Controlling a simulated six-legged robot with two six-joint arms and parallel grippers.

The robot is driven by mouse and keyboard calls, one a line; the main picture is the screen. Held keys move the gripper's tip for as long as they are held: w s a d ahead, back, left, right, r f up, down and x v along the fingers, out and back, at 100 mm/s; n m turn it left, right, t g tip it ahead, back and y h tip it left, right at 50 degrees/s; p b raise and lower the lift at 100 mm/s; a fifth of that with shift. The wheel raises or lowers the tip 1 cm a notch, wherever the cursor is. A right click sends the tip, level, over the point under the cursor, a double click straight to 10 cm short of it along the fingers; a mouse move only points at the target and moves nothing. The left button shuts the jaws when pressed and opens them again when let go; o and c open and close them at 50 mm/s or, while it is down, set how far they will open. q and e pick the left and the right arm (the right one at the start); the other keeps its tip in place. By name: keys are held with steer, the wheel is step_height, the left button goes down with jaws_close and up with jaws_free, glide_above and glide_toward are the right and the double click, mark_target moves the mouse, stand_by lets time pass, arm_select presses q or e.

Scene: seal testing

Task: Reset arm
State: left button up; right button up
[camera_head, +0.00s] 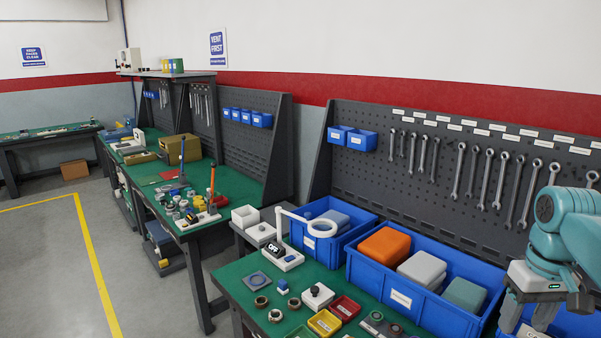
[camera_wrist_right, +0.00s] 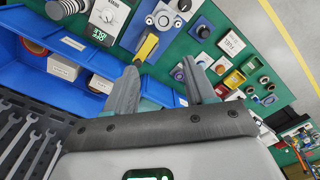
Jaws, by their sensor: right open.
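My right gripper (camera_head: 532,312) hangs at the right edge of the head view, below its teal arm. It points down over the blue bins at the green bench. In the right wrist view its two grey fingers (camera_wrist_right: 160,68) stand apart with nothing between them. The bench with small parts and the blue bins lies beyond the fingertips. My left gripper does not show in either view.
A large blue bin (camera_head: 371,274) holds orange, white and green blocks. A smaller blue bin (camera_head: 327,255) stands beside it. The pegboard (camera_head: 441,190) with hanging wrenches rises behind. Red (camera_head: 345,308) and yellow trays lie at the front. Open floor (camera_head: 50,270) is at left.

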steer(key=w+a+f+n+y, duration=0.1)
steer(key=w+a+f, duration=0.25)
steer(key=f, duration=0.45)
steer(key=w+a+f, duration=0.2)
steer(key=a+f, duration=0.2)
steer(key=f, duration=0.5)
steer(key=s+a+f+y, duration=0.1)
steer(key=s+a+f, duration=0.1)
steer(key=a+f, duration=0.45)
steer(key=s+a+f+y, duration=0.1)
steer(key=s+a+f, duration=0.25)
steer(key=f, duration=0.55)
steer(key=s+a+f+m+b, duration=0.1)
steer(key=s+a+f, duration=0.45)
steer(key=s, duration=0.35)
steer(key=s+a+f+m+b, duration=0.1)
steer(key=s+a+f, duration=0.45)
steer(key=s, duration=0.45)
step_height(320, 180, down, 9)
steer(key=b, duration=0.8)
steer(key=shift+w+d+f+y, duration=0.15)
steer(key=shift+w+d+y, duration=0.05)
steer(key=shift+w+y, duration=0.25)
